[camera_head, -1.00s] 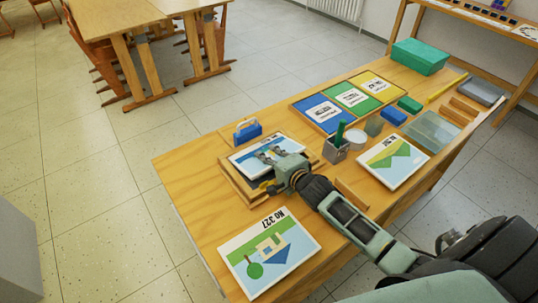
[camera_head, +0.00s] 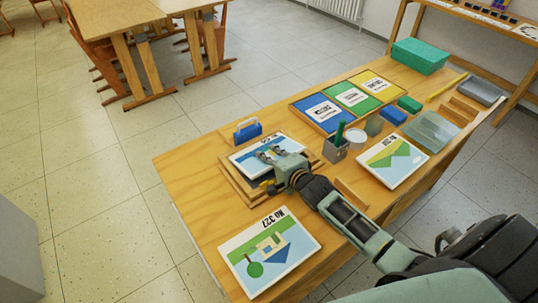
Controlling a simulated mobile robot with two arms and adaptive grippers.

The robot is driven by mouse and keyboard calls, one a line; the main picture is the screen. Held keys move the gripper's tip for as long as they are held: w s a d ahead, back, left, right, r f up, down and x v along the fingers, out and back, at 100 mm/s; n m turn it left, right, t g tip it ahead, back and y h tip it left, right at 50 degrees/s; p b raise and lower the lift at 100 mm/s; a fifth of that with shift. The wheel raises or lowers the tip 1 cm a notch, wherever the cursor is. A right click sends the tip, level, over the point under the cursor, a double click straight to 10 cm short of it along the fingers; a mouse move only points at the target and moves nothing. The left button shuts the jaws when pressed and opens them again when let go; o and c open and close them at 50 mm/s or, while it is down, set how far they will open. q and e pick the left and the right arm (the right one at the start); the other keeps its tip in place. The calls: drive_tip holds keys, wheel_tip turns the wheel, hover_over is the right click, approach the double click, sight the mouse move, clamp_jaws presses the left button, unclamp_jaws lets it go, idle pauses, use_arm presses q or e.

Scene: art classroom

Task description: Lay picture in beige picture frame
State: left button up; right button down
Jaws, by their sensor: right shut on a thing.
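The picture with a blue and white scene (camera_head: 243,163) is at the left middle of the table, over the beige picture frame (camera_head: 236,186). My right gripper (camera_head: 268,154) is shut on the picture and covers part of it. The picture's near edge and the frame's near left border both show; I cannot tell whether the picture lies flat inside the frame or sits slightly above it. My left gripper is not in view.
On the wooden table, a house picture (camera_head: 268,252) lies in front and a green hill picture (camera_head: 393,161) lies to the right.

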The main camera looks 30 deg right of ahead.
drive_tip(key=shift+p, duration=0.5)
idle(0.8)
idle(0.4)
drive_tip(key=c, duration=1.8)
unclamp_jaws()
drive_tip(key=shift+s, duration=0.1)
drive_tip(key=shift+s, duration=0.25)
drive_tip(key=v, duration=1.1)
drive_tip(key=shift+s+r, duration=0.15)
drive_tip(key=shift+r, duration=0.05)
